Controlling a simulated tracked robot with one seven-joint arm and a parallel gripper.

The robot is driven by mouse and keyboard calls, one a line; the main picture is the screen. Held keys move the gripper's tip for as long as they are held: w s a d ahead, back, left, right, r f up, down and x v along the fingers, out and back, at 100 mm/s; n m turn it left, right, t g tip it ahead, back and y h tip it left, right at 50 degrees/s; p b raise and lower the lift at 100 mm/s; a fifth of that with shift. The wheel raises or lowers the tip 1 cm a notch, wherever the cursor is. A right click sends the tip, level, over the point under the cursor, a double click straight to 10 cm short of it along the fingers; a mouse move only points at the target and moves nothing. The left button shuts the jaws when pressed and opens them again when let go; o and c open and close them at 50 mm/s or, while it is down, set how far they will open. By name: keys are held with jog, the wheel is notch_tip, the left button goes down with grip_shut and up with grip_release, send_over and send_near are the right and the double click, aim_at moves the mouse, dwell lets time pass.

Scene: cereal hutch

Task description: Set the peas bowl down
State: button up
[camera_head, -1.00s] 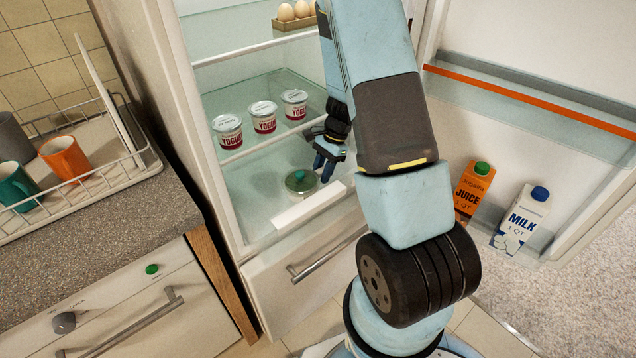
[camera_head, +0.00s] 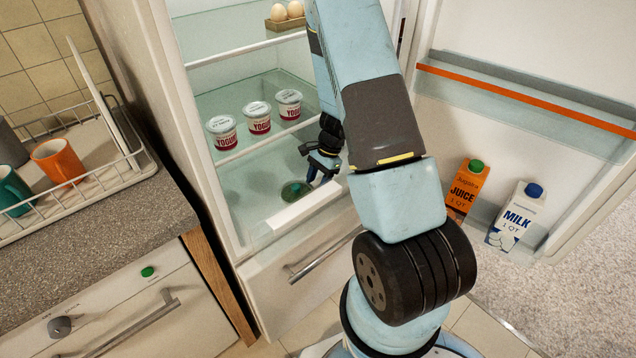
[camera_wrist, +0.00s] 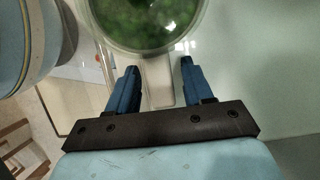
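The peas bowl (camera_head: 296,191) is a round, clear bowl with green peas. It is low inside the fridge, behind the white front strip of the lowest visible shelf (camera_head: 255,213), and looks upright. Whether its base touches the shelf is hard to tell. In the wrist view the bowl (camera_wrist: 150,25) fills the top middle, just beyond the fingertips. My gripper (camera_head: 318,175) is beside the bowl, to its upper right in the head view.
An egg holder (camera_head: 286,24) sits above. The open fridge door holds a juice carton (camera_head: 467,188) and a milk carton (camera_head: 515,215). A counter with a dish rack (camera_head: 125,180) is at left.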

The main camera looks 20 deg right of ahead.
jog(key=shift+o, duration=0.5)
jog(key=shift+r, duration=0.1)
jog(key=v, duration=1.2)
jog(key=s+a+r+n+t, duration=0.1)
jog(key=s+a+r+n, duration=0.15)
jog(key=r, duration=0.75)
jog(key=s+a+r+n+t+h, duration=0.2)
jog(key=s+r+n, duration=0.4)
jog(key=s+r, duration=0.4)
jog(key=s+a+r+n+t+h, duration=0.2)
jog(key=s+a+r+n+t, duration=0.2)
jog(key=s+r, duration=0.7)
jog(key=shift+r+n, duration=0.8)
jog(key=shift+n, duration=0.15)
